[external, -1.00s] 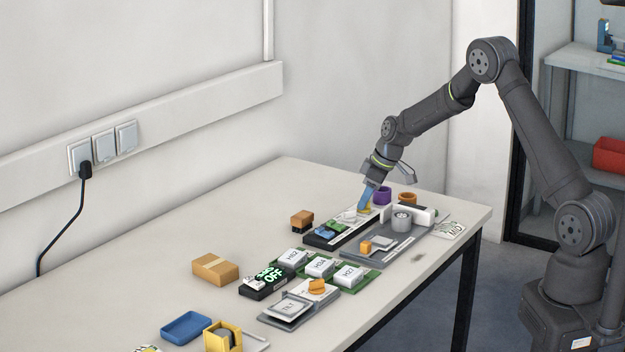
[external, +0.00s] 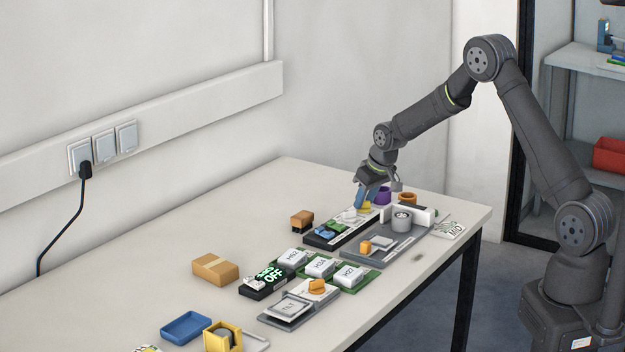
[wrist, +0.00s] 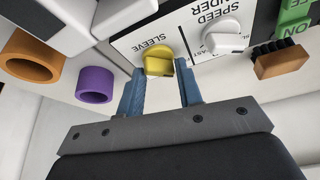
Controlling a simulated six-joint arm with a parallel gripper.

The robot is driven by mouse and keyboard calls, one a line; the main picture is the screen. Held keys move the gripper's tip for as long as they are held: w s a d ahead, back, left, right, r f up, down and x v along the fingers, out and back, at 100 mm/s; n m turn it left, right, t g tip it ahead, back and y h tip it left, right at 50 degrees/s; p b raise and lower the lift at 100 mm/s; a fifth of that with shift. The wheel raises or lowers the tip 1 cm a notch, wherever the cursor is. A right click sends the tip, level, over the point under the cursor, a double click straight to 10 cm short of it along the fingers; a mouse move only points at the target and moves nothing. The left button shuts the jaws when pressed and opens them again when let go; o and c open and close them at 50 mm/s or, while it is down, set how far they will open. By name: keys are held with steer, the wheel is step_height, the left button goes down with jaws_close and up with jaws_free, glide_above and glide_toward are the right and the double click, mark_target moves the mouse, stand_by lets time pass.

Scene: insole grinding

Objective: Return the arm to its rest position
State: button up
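My gripper (external: 363,196) is low over the far end of the control panel (external: 318,240) in the external view. In the wrist view its two blue fingers (wrist: 160,78) are apart, with no object clamped between them. Their tips are close to either side of the yellow knob (wrist: 159,62) marked SLEEVE, and I cannot tell whether either one touches it. The yellow knob also shows beside the fingers in the external view (external: 365,207). A white speed knob (wrist: 222,36) sits next to it on the panel.
A purple ring (external: 382,196) and an orange ring (external: 407,198) stand close to the gripper. A grey fixture (external: 365,256) with a roller lies in front. The table's back left is clear.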

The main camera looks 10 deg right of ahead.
steer(key=shift+a+m+t+h, duration=0.15)
steer(key=shift+m+h, duration=0.4)
steer(key=shift+m, duration=0.95)
steer(key=shift+m+t+h, duration=0.25)
steer(key=shift+m+h, duration=0.3)
steer(key=shift+m, duration=0.95)
steer(key=o, duration=1.4)
steer(key=shift+s+a+r, duration=0.1)
steer(key=shift+r, duration=0.05)
steer(key=shift+o, duration=0.4)
steer(key=s+a+r+n+g, duration=0.1)
steer(key=s+a+r+n, duration=0.2)
steer(key=r, duration=0.6)
steer(key=shift+s+a+n, duration=0.4)
steer(key=shift+s+a, duration=0.1)
steer(key=shift+s, duration=0.6)
steer(key=s+a+r+n+g+y, duration=0.1)
steer(key=s+a+r+n+g, duration=0.2)
steer(key=s+r, duration=0.4)
step_height(320, 180, down, 9)
steer(key=w+a+n, duration=0.1)
steer(key=shift+w+t, duration=0.3)
steer(key=shift+t, duration=0.1)
